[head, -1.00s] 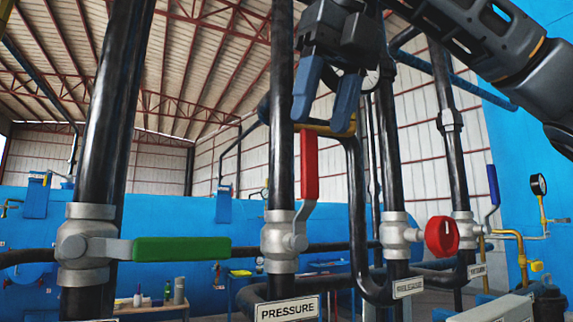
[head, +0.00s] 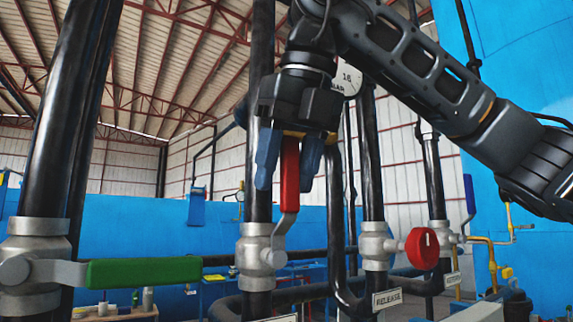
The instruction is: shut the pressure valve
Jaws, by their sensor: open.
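The pressure valve (head: 257,257) is a grey metal body on a black vertical pipe near the middle of the head view. Its red lever handle (head: 289,178) points straight up, along the pipe. My gripper (head: 290,165) comes down from above with its blue fingers apart, one on each side of the upper part of the red handle. I cannot tell whether either finger touches it. The gripper hides the handle's top end and part of the pipe behind.
A valve with a green lever (head: 145,271) lying sideways is at left. A round red knob (head: 422,248) sits above the RELEASE label (head: 399,298) at right. A blue lever (head: 470,194) stands farther right. A gauge (head: 348,78) is partly behind my arm. Vertical pipes stand close on both sides.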

